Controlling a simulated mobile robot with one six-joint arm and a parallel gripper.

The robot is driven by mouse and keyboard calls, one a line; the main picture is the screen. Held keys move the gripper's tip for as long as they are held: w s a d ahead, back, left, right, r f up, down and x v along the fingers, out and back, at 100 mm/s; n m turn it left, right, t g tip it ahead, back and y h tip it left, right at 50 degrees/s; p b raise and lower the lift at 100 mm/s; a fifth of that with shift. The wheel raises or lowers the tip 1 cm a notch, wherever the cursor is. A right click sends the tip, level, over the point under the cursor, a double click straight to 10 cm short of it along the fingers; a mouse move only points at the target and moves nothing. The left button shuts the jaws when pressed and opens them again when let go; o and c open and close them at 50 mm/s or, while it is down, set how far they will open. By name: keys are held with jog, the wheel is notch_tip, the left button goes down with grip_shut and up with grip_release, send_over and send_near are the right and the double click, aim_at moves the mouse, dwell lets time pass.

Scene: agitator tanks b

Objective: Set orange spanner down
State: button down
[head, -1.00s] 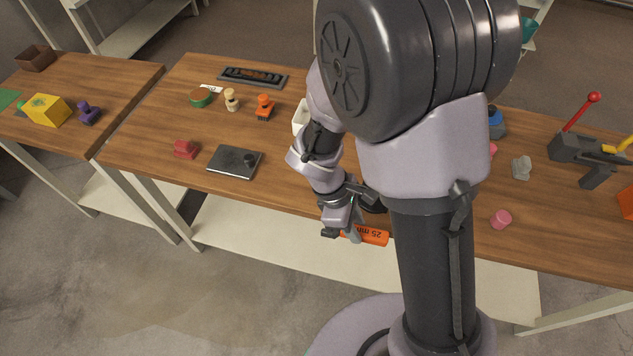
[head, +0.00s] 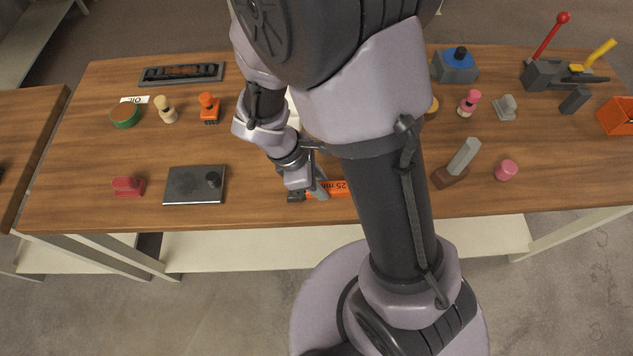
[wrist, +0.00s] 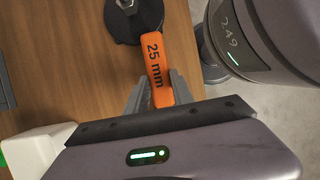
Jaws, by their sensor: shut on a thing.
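The orange spanner (head: 328,188) is marked "25 mm" and is held in my gripper (head: 318,190) near the front edge of the wooden table (head: 250,205). In the wrist view, the jaws (wrist: 158,95) are shut on the orange spanner (wrist: 157,62), one finger on each side of its handle. Its far end lies by a dark round object (wrist: 133,20). In the head view my arm hides the spanner's right part. I cannot tell whether the spanner touches the table top.
A dark plate with a knob (head: 194,186) and a red block (head: 128,187) lie to the left. A grey-and-brown tool (head: 458,164) and a pink knob (head: 507,170) are to the right. Bare wood shows between the plate and my gripper.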

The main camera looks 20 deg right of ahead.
jog(key=shift+f, duration=0.15)
jog(key=c, duration=1.1)
grip_release()
jog(key=p+v, duration=0.6)
jog(key=v, duration=0.6)
jog(key=s+r+m+t+y, duration=0.3)
jog(key=s+r+m, duration=0.1)
jog(key=r+m, duration=0.5)
jog(key=s+r+m+t+y, duration=0.3)
jog(key=s+r+m+t, duration=0.1)
jog(key=r+m, duration=0.5)
jog(key=shift+d+r+m, duration=0.35)
jog(key=shift+r+m, duration=0.05)
jog(key=shift+r, duration=0.05)
notch_tip(320, 180, down, 5)
jog(key=b, duration=0.4)
jog(key=shift+r, duration=0.15)
